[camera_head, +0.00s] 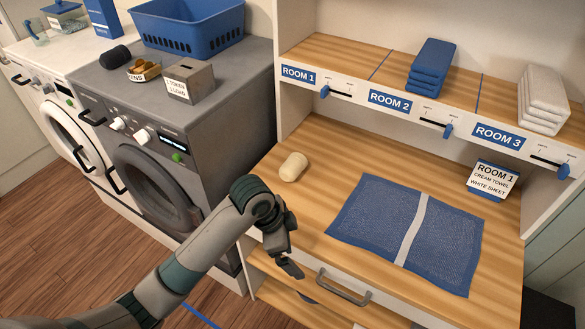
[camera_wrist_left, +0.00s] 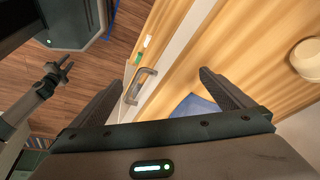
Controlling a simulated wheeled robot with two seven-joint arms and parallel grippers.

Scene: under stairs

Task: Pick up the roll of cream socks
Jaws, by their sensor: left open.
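The roll of cream socks (camera_head: 293,167) lies on the wooden counter, toward its left side, clear of other objects. In the left wrist view a cream rounded thing (camera_wrist_left: 306,58), which looks like the sock roll, shows at the right edge, partly cut off. My left gripper (camera_head: 291,250) is near the counter's front edge, in front of and below the socks in the picture, and apart from them. In the left wrist view its two fingers (camera_wrist_left: 165,95) are spread with nothing between them. My right gripper cannot be made out in the head view.
A blue mat (camera_head: 360,220) with a pale stripe lies right of the socks. A drawer handle (camera_head: 343,288) sticks out below the counter front. A shelf with room labels (camera_head: 394,102) and folded towels (camera_head: 431,66) is above. The grey machine (camera_head: 225,115) stands left.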

